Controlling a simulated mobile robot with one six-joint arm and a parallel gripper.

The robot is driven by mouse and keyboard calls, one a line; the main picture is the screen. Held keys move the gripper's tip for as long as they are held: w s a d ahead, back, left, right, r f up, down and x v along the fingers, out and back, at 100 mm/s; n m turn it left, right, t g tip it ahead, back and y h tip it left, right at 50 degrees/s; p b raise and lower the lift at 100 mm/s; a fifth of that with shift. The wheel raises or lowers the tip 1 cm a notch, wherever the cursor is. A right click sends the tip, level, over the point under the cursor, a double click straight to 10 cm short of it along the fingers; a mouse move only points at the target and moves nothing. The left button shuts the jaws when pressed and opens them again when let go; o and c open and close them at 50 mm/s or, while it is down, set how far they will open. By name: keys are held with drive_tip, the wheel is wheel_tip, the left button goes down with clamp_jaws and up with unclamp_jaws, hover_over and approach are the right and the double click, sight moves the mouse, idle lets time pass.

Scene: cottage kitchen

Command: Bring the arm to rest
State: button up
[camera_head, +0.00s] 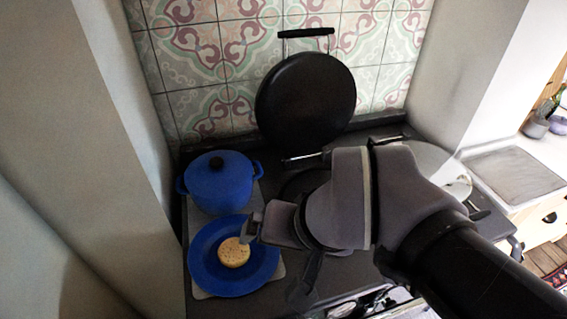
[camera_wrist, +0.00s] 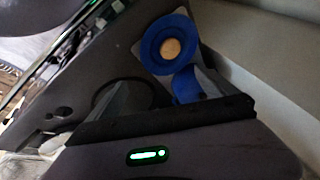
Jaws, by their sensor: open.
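My gripper (camera_head: 277,254) is above the dark stove top, to the right of the blue plate (camera_head: 268,268). Its two fingers are spread apart with nothing between them. My arm reaches in from the lower right and hides part of the stove. In the wrist view my gripper (camera_wrist: 168,98) shows as two grey fingers at the lower middle, open and empty. The plate also shows there, beyond the fingers (camera_wrist: 149,42).
A round yellowish food piece (camera_head: 234,252) lies on the plate. A lidded blue pot (camera_head: 219,184) stands behind it. A round black stove lid (camera_head: 305,97) is raised against the tiled wall (camera_head: 190,60). Walls flank the stove. A counter (camera_head: 530,150) is at right.

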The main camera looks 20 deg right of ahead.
drive_tip(key=shift+s+d+f+t, duration=0.1)
drive_tip(key=shift+s+d+t, duration=0.05)
drive_tip(key=shift+s, duration=0.25)
drive_tip(key=shift+s+d+t, duration=0.1)
drive_tip(key=shift+s+t, duration=0.05)
drive_tip(key=shift+s, duration=0.2)
drive_tip(key=shift+f, duration=0.1)
wheel_tip(320, 180, down, 5)
drive_tip(key=b, duration=0.5)
drive_tip(key=shift+f, duration=0.1)
drive_tip(key=shift+c, duration=0.3)
